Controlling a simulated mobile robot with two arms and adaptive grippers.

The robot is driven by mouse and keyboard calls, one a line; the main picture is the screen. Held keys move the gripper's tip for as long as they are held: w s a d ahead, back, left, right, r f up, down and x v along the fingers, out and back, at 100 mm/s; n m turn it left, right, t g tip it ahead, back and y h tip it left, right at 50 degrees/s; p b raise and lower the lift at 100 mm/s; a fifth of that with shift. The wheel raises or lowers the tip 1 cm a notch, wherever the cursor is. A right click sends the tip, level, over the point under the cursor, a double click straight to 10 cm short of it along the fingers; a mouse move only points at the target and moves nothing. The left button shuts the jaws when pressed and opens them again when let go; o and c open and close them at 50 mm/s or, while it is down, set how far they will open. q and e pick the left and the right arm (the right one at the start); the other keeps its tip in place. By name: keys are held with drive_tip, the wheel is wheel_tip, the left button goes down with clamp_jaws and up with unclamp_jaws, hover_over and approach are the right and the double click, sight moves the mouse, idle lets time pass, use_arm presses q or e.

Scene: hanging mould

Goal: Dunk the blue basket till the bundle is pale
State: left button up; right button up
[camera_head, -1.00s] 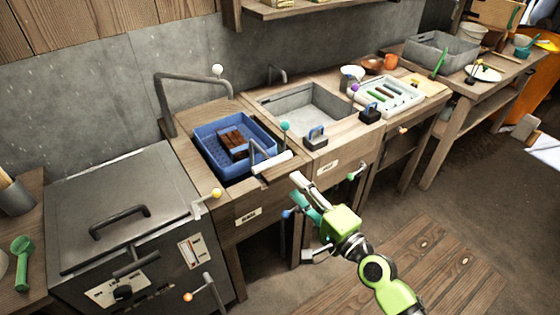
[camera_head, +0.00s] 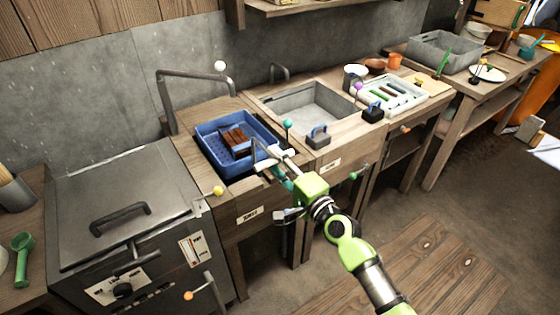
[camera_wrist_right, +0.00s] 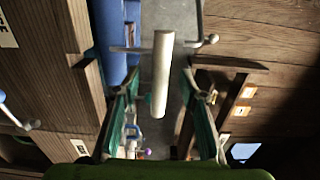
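The blue basket (camera_head: 211,137) sits in a dark basin in the wooden bench. A dark brown bundle (camera_head: 234,137) lies in it. A pale cylindrical grip (camera_wrist_right: 161,75) on a thin metal bar sits by the basket's right front corner. My right gripper (camera_head: 276,164) is at that corner, its fingers partly overlapping the grip area. In the right wrist view its two green-lined fingers (camera_wrist_right: 163,112) stand apart, with the pale grip showing between them and clear space on both sides. The blue basket edge (camera_wrist_right: 108,35) shows at upper left there. My left gripper is not in view.
A grey sink (camera_head: 310,105) lies right of the basket, with a dark-handled block (camera_head: 318,137) on its front edge. A metal chest with a lid (camera_head: 125,205) stands to the left. A levered pipe (camera_head: 190,74) rises behind the basket. Floor in front is open.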

drive_tip(key=c, duration=0.9)
drive_tip(key=shift+c, duration=0.2)
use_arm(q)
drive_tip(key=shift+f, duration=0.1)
use_arm(e)
drive_tip(key=shift+f, duration=0.1)
